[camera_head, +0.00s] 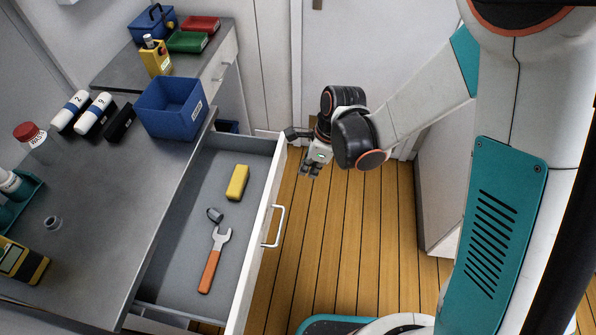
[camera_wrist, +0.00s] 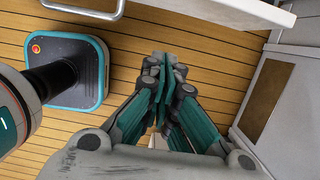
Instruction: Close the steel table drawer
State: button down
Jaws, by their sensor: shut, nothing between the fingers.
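The steel table drawer (camera_head: 187,249) is pulled well out from under the steel table (camera_head: 95,215) in the head view. Its white front panel (camera_head: 254,239) carries a silver handle (camera_head: 275,226). Inside lie a yellow block (camera_head: 237,183), a small grey cylinder (camera_head: 215,215) and a wrench with an orange handle (camera_head: 214,262). My gripper (camera_head: 310,172) is outside the drawer, to the right of the front panel's far end and apart from the handle. In the wrist view my gripper (camera_wrist: 158,75) is shut and empty over the floor. The drawer front (camera_wrist: 240,10) shows at the top edge there, with part of the handle (camera_wrist: 90,10).
The table holds a blue bin (camera_head: 170,108), a red-capped bottle (camera_head: 32,135), several cylinders and a yellow meter (camera_head: 22,262). A second counter (camera_head: 110,72) with boxes stands behind. Wooden floor (camera_head: 325,235) is clear right of the drawer. A white cabinet (camera_head: 443,190) stands further right.

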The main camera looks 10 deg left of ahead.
jog(key=a+f+b, duration=0.4)
jog(key=a+f, duration=0.2)
jog(key=f, duration=0.2)
jog(key=shift+w+a+f, duration=0.15)
jog(key=shift+w+f, duration=0.05)
jog(key=shift+f, duration=0.15)
